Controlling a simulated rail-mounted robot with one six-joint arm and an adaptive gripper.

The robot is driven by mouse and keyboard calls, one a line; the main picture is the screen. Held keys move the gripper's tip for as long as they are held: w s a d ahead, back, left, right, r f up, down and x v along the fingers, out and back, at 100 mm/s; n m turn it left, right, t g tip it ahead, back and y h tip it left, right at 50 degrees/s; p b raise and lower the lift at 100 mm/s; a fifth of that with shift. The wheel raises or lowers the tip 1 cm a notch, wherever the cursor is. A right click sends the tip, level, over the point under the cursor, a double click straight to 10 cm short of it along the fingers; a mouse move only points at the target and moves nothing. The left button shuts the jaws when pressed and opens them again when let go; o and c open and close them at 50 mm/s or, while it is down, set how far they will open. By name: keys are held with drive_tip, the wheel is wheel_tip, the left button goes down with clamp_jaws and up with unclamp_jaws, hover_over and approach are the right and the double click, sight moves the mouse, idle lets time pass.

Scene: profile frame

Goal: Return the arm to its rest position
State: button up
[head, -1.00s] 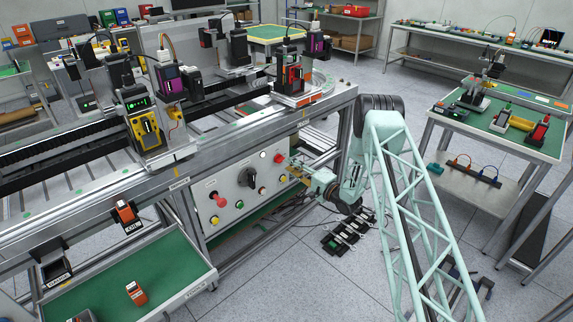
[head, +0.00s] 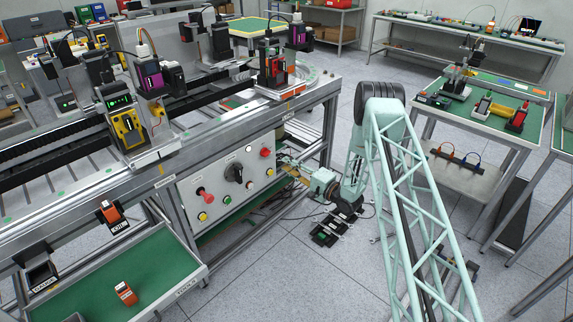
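My arm (head: 405,170) is a pale green lattice link that rises from the lower right to a dark elbow and then folds down to the wrist (head: 325,187). My gripper (head: 291,167) is at the far end of the wrist, pointing left, beside the right end of the control panel (head: 235,178). It is small and blends with the frame behind it, so I cannot tell whether its fingers are open or whether it touches anything. I see no held object.
The machine frame (head: 315,92) stands close left of the arm. A green tray (head: 155,262) with an orange-and-white item (head: 125,292) is at lower left. A green-topped table (head: 480,108) stands to the right. Dark devices (head: 328,231) lie below the wrist.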

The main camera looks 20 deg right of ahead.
drive_tip(key=shift+r, duration=0.1)
drive_tip(key=w+d+r+n+g+h, duration=0.1)
drive_tip(key=w+r+n+h, duration=0.15)
drive_tip(key=r, duration=0.85)
drive_tip(key=w+d+r+n+g+h, duration=0.1)
drive_tip(key=w+d+r+h, duration=0.15)
drive_tip(key=r, duration=0.95)
drive_tip(key=s+r+n+g+h, duration=0.25)
drive_tip(key=s+r+h, duration=0.25)
drive_tip(key=s+r, duration=1.35)
drive_tip(key=s+a+r+n+g, duration=0.15)
drive_tip(key=s+r, duration=0.25)
drive_tip(key=s, duration=1)
drive_tip(key=s+a+r+n+g, duration=0.1)
drive_tip(key=s+a+r+g, duration=0.2)
drive_tip(key=s, duration=1)
drive_tip(key=s+a+r+n, duration=0.15)
drive_tip(key=s+r, duration=0.35)
drive_tip(key=s, duration=0.9)
drive_tip(key=s+a+f+g, duration=0.1)
drive_tip(key=s+a, duration=0.1)
drive_tip(key=s, duration=0.7)
drive_tip(key=s+a+f+n+g, duration=0.1)
drive_tip(key=s+a, duration=0.1)
drive_tip(key=s, duration=0.7)
drive_tip(key=shift+s+a+f+n, duration=0.15)
drive_tip(key=shift+s+f+n, duration=0.15)
drive_tip(key=shift+s+f, duration=0.1)
